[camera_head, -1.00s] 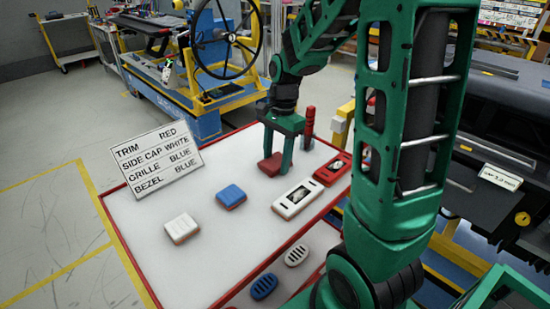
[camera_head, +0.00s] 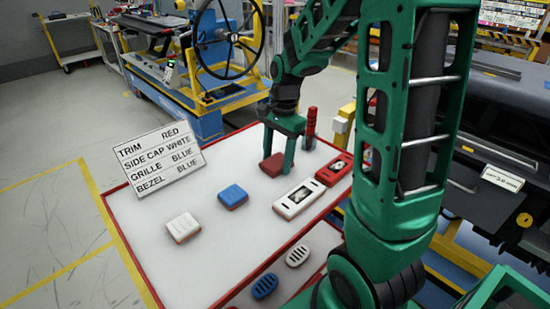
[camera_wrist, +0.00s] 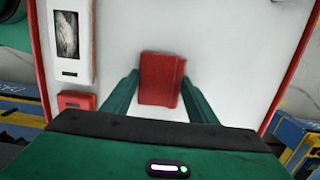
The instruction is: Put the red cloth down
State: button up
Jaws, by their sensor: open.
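The red cloth (camera_head: 271,165) is a small folded red piece lying on the white table top, near its far right part. In the wrist view the cloth (camera_wrist: 158,82) lies flat between my two fingers, with a fold line along its right side. My gripper (camera_head: 279,162) points down over it, open, with one finger on each side. In the wrist view my gripper (camera_wrist: 161,90) shows a narrow gap between each finger and the cloth.
On the table (camera_head: 150,250) are a blue block (camera_head: 232,196), a white block (camera_head: 182,228), a white bezel (camera_head: 298,198) and a red bezel (camera_head: 333,169). A sign (camera_head: 158,160) stands at the left edge.

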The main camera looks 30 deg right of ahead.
aim_at(281, 159)
notch_tip(281, 159, up, 11)
jog(key=d, duration=0.2)
jog(key=s+d+f+n, duration=0.1)
jog(key=s+n, duration=0.3)
jog(key=s, duration=0.7)
jog(key=s+d+f+n+h, duration=0.1)
jog(key=s+f+n, duration=0.3)
jog(key=s, duration=0.8)
jog(key=shift+s+d+n, duration=0.2)
jog(key=shift+s+n, duration=0.05)
jog(key=shift+n, duration=0.45)
jog(key=shift+w+f, duration=0.3)
jog(key=shift+w, duration=0.35)
